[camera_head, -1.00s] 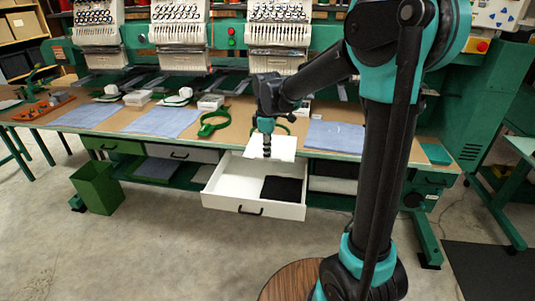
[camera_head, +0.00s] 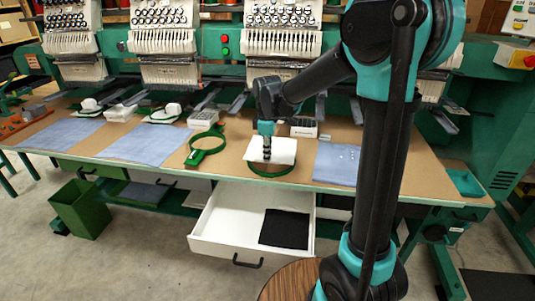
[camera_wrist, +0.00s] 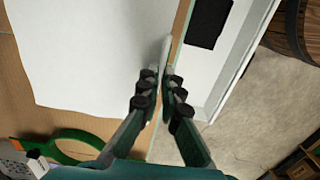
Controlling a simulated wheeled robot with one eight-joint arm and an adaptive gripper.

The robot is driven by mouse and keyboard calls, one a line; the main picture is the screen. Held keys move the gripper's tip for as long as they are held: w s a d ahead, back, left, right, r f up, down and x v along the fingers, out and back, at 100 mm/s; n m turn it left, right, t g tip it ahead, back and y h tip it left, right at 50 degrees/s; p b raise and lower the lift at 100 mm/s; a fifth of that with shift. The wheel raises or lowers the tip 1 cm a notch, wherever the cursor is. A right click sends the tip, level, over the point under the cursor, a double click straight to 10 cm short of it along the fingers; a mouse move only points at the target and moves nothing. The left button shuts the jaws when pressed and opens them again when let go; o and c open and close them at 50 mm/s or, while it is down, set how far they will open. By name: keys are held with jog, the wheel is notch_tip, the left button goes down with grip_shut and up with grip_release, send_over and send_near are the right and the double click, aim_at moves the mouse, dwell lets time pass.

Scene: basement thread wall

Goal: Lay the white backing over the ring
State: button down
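The white backing (camera_head: 281,150) is a thin sheet that hangs from my gripper (camera_head: 267,157) over the tabletop. A green ring (camera_head: 267,173) lies on the table; its front edge shows below the sheet and the rest is hidden. I cannot tell whether the sheet touches the ring. In the wrist view my gripper (camera_wrist: 165,78) is shut on one edge of the white backing (camera_wrist: 90,55), which spreads out to the left. A second green hoop with a bracket (camera_head: 206,145) lies left of the backing; it also shows in the wrist view (camera_wrist: 68,146).
An open white drawer (camera_head: 213,221) with a black sheet (camera_head: 286,228) juts out below the table's front edge. Blue cloths (camera_head: 146,142) lie left and right (camera_head: 336,164). A white box (camera_head: 303,127) stands behind the ring. Embroidery heads rise at the back.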

aim_at(268, 173)
jog(key=shift+f, duration=2.2)
jog(key=c, duration=1.6)
grip_release()
jog(key=shift+c, duration=0.2)
jog(key=shift+r, duration=0.1)
